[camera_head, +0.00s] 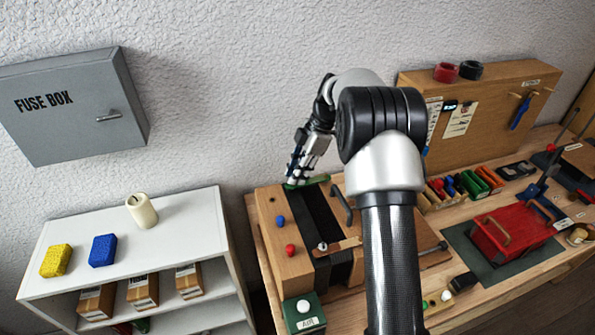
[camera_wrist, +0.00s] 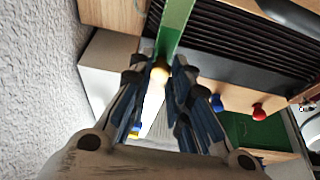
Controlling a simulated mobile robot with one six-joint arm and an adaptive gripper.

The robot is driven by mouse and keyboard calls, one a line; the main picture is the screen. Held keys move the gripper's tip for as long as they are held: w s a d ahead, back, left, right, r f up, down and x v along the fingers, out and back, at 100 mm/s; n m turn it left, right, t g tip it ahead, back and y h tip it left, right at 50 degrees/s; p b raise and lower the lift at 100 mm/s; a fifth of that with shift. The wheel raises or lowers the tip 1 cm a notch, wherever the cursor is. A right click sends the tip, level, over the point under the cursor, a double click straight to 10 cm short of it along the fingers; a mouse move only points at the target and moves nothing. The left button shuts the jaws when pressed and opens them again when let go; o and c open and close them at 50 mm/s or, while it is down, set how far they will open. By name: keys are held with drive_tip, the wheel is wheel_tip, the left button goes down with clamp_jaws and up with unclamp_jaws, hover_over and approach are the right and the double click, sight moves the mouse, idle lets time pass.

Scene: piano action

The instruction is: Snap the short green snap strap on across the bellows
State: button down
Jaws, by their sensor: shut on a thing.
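The black pleated bellows (camera_head: 325,225) lies between wooden blocks on the bench, and its folds (camera_wrist: 215,45) fill the top of the wrist view. My gripper (camera_head: 304,162) is at the far end of the bellows, pointing down. It is shut on the green snap strap (camera_head: 308,182). In the wrist view the strap (camera_wrist: 176,28) runs up and away from between my fingers (camera_wrist: 160,78), along the left side of the folds. The strap's far end is out of the wrist view.
Blue (camera_head: 280,221) and red (camera_head: 290,250) knobs stick out of the wooden block beside the bellows. A dark handle (camera_head: 341,204) and a wooden lever (camera_head: 337,246) stand near it. A green AIR button box (camera_head: 304,313) is in front. The textured wall is close behind.

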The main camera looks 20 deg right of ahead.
sight(312, 181)
drive_tip(key=shift+s+a+f, duration=0.15)
drive_tip(key=shift+f, duration=0.05)
drive_tip(key=c, duration=1.7)
unclamp_jaws()
drive_tip(key=shift+o, duration=1.4)
drive_tip(key=shift+r, duration=0.1)
drive_tip(key=v, duration=1.2)
